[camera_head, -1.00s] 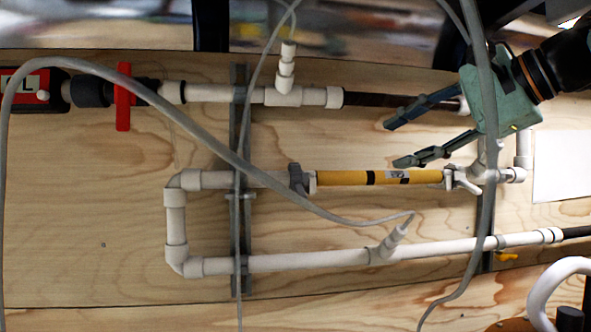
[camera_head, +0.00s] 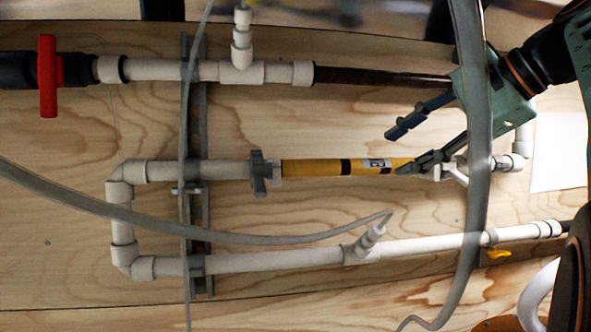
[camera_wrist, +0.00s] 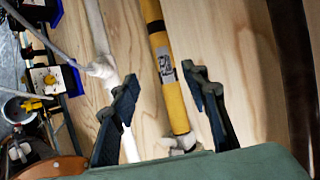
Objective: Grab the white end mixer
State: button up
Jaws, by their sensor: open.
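The mixer is a yellow tube (camera_head: 315,168) with black bands and a label, lying level in the middle pipe run on the wooden board. It also shows in the wrist view (camera_wrist: 163,60), running between my fingers. Its white end fitting (camera_wrist: 180,143) lies near the base of my gripper, partly hidden by the gripper body. My gripper (camera_head: 397,151) is open and empty, at the right end of the tube. In the head view its lower finger overlaps the tube's right end and hides part of the white fitting there. I cannot tell whether it touches.
A white pipe (camera_head: 270,260) runs below, with a tee and a grey hose (camera_head: 290,240). An upper pipe (camera_head: 155,69) has a red valve handle (camera_head: 47,75). A thick grey hose (camera_head: 477,150) crosses in front of my gripper. A grey clamp (camera_head: 265,173) sits at the tube's left end.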

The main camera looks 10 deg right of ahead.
aim_at(375, 163)
jog(key=x, duration=0.6)
jog(key=shift+w+a+r, duration=0.1)
jog(key=shift+w+a, duration=0.1)
jog(key=shift+w, duration=0.25)
grip_shut()
